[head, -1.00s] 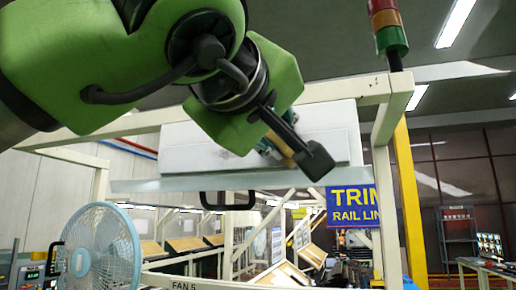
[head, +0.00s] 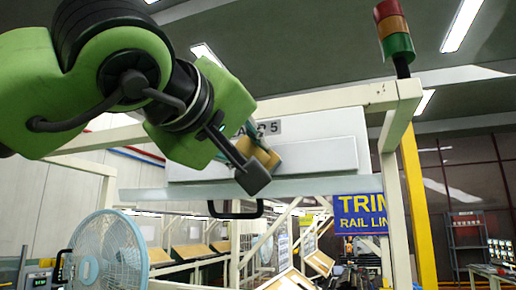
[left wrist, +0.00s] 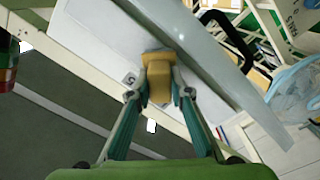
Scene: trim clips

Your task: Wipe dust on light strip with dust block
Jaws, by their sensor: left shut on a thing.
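The tan dust block (head: 266,150) is held between the fingers of my left gripper (head: 254,164). In the left wrist view the block (left wrist: 158,66) sits between both fingertips (left wrist: 160,92). The white light strip housing (head: 330,142), with a pale lower ledge (head: 320,186), hangs behind the gripper. In the left wrist view the block lies against or just in front of the housing's white face (left wrist: 105,42); I cannot tell whether it touches. I cannot make out dust on it. My left gripper and arm hide the housing's left part. My right gripper is not in view.
A cream frame (head: 340,100) surrounds the housing, with a signal lamp (head: 394,30) at its right corner and a yellow post (head: 420,200) beyond. A black handle (head: 236,213) hangs below the ledge. A blue fan (head: 108,250) stands at lower left.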

